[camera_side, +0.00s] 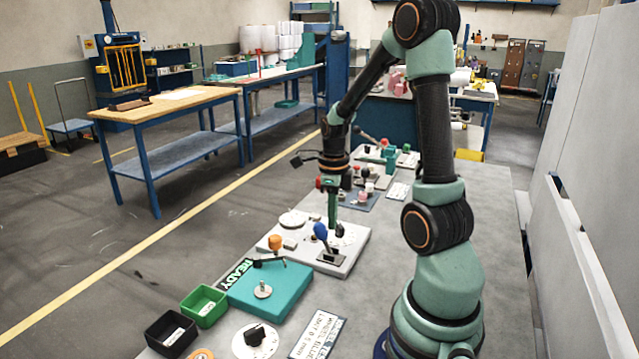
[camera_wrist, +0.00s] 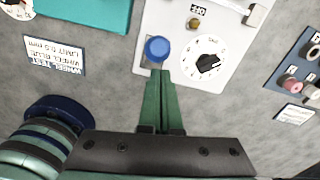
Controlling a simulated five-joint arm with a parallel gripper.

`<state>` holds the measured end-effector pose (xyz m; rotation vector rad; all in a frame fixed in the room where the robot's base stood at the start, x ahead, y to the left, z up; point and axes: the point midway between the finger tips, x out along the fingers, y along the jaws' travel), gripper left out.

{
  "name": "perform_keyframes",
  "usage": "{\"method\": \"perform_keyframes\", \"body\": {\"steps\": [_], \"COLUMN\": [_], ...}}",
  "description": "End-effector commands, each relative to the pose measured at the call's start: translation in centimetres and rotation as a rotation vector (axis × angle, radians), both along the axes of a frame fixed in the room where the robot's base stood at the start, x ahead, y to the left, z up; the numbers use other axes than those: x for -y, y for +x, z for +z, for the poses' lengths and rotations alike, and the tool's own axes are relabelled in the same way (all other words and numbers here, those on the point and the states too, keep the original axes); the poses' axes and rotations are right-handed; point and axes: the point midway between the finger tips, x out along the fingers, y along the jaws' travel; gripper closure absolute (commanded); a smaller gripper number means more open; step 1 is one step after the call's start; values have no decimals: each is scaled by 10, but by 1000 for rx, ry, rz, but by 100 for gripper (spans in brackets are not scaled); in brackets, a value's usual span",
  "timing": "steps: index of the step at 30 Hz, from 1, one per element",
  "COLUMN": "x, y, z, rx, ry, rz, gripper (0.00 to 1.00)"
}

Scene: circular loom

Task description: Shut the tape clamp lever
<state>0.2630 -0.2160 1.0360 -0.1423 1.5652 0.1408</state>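Several levers stand on the bench; no legible label shows which is the tape clamp lever. A blue-knobbed lever (camera_side: 321,231) stands on a white panel (camera_side: 352,252), its knob tilted left of its dark base. In the wrist view the blue knob (camera_wrist: 158,48) lies just beyond my fingertips, with a small part of its stem visible. My gripper (camera_side: 335,224) points down over the white panel, beside the blue knob. In the wrist view its green fingers (camera_wrist: 161,74) lie together, empty.
A black dial knob (camera_wrist: 208,64) sits on the white panel, right of the blue knob. A red-knobbed lever (camera_side: 384,142) stands farther back. Green (camera_side: 204,305) and black bins (camera_side: 171,333) line the bench's left edge. Bare bench lies right of the panel.

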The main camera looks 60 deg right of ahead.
Motion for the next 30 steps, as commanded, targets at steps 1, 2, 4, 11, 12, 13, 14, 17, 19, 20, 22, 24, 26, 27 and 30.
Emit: {"method": "perform_keyframes", "body": {"steps": [1,2,4,11,12,13,14,17,19,20,22,24,26,27,30], "x": [2,3,5,1,0,0,0,-2,-2,-2,-3,-3,-3,-3,-3], "y": [-10,-15,-28,4,9,13,17,28,34,36,40,42,43,43,43], "z": [4,6,11,40,46,50,53,64,70,72,76,78,79,79,79], "rx": [-6,-10,-19,-24,-24,-24,-25,-27,-28,-27,-29,-29,-29,-29,-30], "ry": [5,8,18,19,19,19,19,20,19,20,20,20,20,20,20], "rz": [-11,-13,-22,-14,-15,-15,-15,-16,-17,-18,-18,-19,-19,-19,-20], "gripper": [100,100,100,100,100,100,100,100,100,100,100,100,100,100,100]}}
